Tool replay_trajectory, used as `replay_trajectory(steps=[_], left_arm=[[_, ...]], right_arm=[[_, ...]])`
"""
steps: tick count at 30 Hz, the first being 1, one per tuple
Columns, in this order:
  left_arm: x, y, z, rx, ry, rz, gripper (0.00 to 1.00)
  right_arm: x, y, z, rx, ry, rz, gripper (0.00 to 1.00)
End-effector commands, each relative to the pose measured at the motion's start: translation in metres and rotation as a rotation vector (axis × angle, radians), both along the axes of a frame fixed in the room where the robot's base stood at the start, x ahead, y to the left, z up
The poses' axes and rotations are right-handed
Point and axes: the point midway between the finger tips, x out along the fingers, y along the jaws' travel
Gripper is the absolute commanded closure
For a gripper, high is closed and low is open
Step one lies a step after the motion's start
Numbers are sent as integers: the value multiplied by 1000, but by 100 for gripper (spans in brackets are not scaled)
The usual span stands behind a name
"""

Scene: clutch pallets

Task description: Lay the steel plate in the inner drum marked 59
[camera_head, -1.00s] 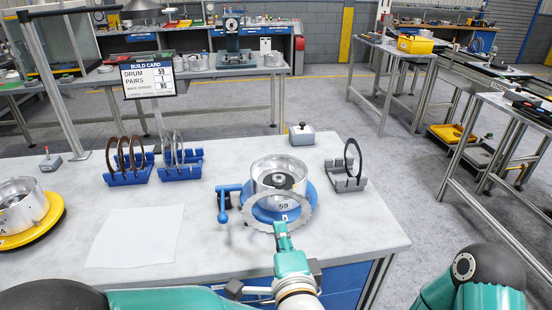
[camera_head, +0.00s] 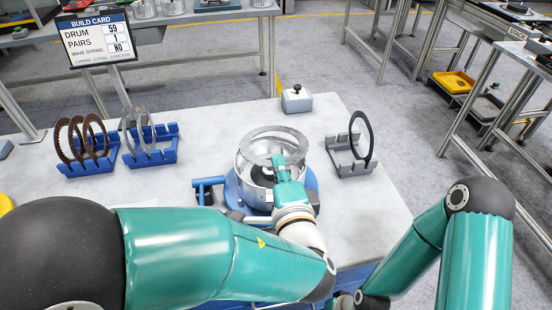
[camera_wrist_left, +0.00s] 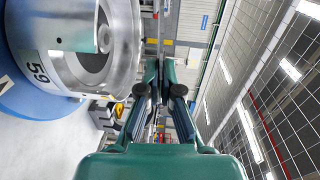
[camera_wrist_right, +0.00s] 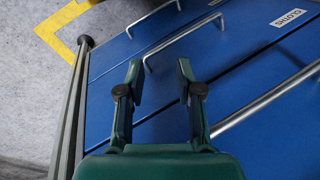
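The steel plate (camera_head: 262,131) is a thin toothed grey ring. My left gripper (camera_head: 280,165) is shut on its near edge and holds it roughly level over the mouth of the silver drum (camera_head: 246,184). A gap or contact between plate and drum cannot be told. The drum stands on a round blue base (camera_head: 232,190). The left wrist view shows the number 59 (camera_wrist_left: 36,67) on the drum's wall beside the left fingers (camera_wrist_left: 159,72); the arm hides that label in the head view. My right gripper (camera_wrist_right: 155,85) is open and empty, facing blue drawers.
A grey rack (camera_head: 352,163) holds one dark ring upright. Two blue racks (camera_head: 92,167) (camera_head: 152,160) hold several rings. A grey box with a knob (camera_head: 296,102) stands behind the drum. The build card (camera_head: 97,38) reads drum 59, pairs 1, wave spring no.

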Motion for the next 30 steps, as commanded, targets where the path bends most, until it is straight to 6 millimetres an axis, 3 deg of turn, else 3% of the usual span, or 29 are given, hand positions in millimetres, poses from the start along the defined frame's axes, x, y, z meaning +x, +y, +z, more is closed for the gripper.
replay_trajectory(steps=[14,30], left_arm=[[1,7,-32,2,0,17,100],[0,8,-70,2,10,18,100]], right_arm=[[0,0,-3,0,0,0,65],[0,0,-52,0,0,0,65]])
